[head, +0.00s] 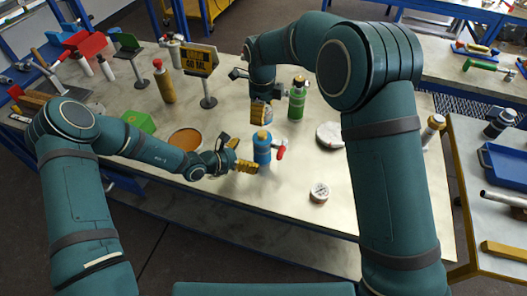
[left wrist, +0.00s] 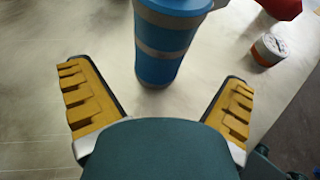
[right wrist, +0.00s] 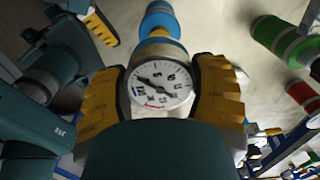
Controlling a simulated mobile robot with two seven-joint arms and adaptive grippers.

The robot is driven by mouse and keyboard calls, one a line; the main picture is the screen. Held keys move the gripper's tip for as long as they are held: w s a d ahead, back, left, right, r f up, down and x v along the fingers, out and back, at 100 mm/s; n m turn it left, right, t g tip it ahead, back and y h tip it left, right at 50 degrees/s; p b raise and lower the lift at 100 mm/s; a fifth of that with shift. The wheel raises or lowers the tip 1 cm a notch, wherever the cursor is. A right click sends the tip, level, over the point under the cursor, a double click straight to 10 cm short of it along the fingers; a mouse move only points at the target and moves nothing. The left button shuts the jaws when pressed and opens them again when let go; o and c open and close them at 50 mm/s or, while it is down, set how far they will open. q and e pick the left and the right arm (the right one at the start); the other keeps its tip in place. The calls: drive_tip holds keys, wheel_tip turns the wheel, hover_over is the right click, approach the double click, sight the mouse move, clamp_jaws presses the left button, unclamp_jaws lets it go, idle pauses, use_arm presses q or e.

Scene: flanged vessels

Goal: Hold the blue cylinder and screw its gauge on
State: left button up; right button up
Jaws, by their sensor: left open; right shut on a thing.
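My right gripper (head: 261,113) is above the cylinder and shut on a gauge (right wrist: 160,82) with a white dial. In the right wrist view the blue cylinder (right wrist: 158,18) shows beyond the gauge. Whether the gauge touches the cylinder I cannot tell.
Another round white-faced gauge (head: 319,192) lies front right. A green cylinder (head: 297,100) stands behind the right gripper, and a white disc (head: 330,135) lies to the right. An orange-filled bowl (head: 185,139) and a sign (head: 196,60) are left. The front table strip is clear.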

sight(263, 152)
use_arm(q)
drive_tip(key=x, duration=0.6)
drive_tip(key=shift+w+d+f, duration=0.15)
drive_tip(key=shift+w+d, duration=0.05)
drive_tip(key=shift+d, duration=0.05)
drive_tip(key=c, duration=1.3)
